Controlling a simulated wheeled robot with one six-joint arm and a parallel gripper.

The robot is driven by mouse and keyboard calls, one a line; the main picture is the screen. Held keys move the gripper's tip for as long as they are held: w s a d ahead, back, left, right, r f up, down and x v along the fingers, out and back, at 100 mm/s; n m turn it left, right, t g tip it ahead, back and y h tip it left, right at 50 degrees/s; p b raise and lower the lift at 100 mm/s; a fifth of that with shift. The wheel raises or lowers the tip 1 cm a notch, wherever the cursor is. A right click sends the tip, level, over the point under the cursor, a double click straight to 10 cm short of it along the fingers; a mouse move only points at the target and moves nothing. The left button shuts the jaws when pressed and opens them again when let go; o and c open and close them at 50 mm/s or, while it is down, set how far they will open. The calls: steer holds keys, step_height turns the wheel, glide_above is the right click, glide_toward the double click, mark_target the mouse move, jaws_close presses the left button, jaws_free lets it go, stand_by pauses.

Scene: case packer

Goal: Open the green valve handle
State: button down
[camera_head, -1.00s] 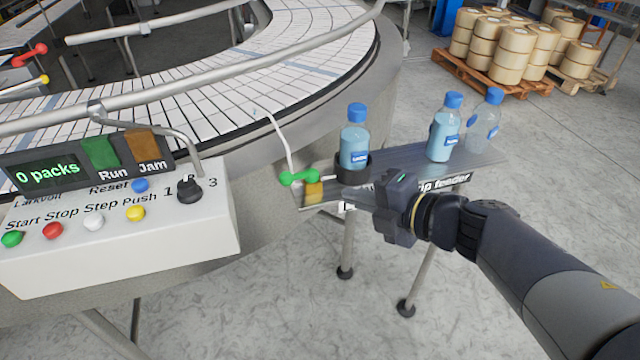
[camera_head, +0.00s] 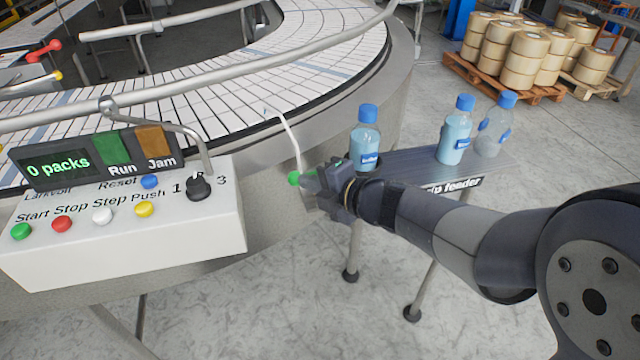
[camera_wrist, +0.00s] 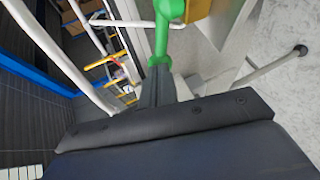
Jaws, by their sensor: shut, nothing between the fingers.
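The green valve handle (camera_head: 294,178) is at the left end of the small feeder table, beside the curved conveyor. In the head view my gripper (camera_head: 312,181) covers most of it, leaving its left knob clear. In the wrist view the handle (camera_wrist: 165,20) runs from the top edge down to a rounded end just beyond the fingertips. My gripper (camera_wrist: 158,74) is shut with nothing between its fingers. Its tips are at or very near the handle; I cannot tell whether they touch. The yellow block by the handle (camera_wrist: 197,9) shows at the top.
Blue-capped bottles stand on the feeder table (camera_head: 410,165), the nearest bottle (camera_head: 365,140) just behind my gripper. A white bent tube (camera_head: 291,135) rises beside the handle. A control box (camera_head: 130,240) stands at the left, showing "0 packs". Floor in front is clear.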

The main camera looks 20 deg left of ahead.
mark_target(296, 177)
steer(key=shift+a, duration=0.1)
stand_by(0.3)
steer(key=a+m+t+b, duration=0.1)
steer(key=b, duration=0.1)
steer(key=a+m+t+h+b, duration=0.1)
steer(key=b, duration=0.1)
steer(key=shift+w+a+t, duration=0.15)
steer(key=shift+a+t, duration=0.15)
steer(key=shift+a, duration=0.1)
steer(key=shift+r, duration=0.1)
